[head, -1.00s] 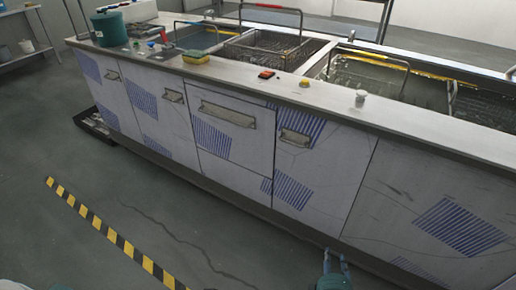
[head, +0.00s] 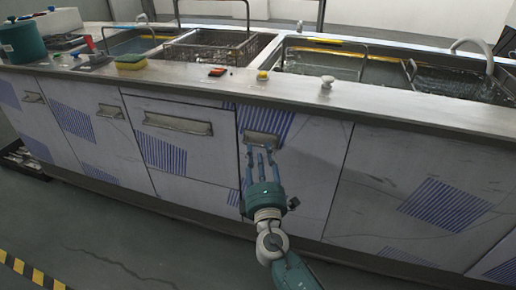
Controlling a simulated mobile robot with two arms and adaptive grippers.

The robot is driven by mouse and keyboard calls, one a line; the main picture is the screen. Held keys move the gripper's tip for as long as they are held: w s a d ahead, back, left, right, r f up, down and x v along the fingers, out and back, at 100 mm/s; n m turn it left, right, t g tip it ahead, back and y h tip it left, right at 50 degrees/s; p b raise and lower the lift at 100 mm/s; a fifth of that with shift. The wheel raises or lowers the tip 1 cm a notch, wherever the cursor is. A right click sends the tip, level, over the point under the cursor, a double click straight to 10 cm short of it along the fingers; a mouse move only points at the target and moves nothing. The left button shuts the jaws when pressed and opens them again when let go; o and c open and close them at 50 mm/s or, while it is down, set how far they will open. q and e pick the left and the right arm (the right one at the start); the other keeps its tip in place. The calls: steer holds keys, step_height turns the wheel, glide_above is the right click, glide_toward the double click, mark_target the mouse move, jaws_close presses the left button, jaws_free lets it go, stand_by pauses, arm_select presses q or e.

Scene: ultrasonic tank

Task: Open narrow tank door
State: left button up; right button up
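The narrow tank door (head: 308,180) is a pale panel with blue striped patches, right of the wide drawer-like panel in the tank's front. Its metal handle (head: 263,138) is a short horizontal cup near the top left of the door. My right gripper (head: 261,153) is teal with blue-grey fingers pointing up at this handle. Its fingers look spread apart and empty, with the tips at or just below the handle's lower edge. I cannot tell whether they touch it. The door looks flush and closed. My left gripper is out of view.
The wide panel (head: 180,150) with a long handle (head: 178,124) adjoins on the left. The counter above carries a yellow sponge (head: 130,62), a yellow knob (head: 262,76) and a white knob (head: 327,82). The floor (head: 130,245) in front looks clear.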

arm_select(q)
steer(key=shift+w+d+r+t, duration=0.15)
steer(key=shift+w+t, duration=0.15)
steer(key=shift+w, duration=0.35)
arm_select(e)
steer(key=shift+x, duration=1.45)
jaws_close()
steer(key=shift+s+f, duration=0.1)
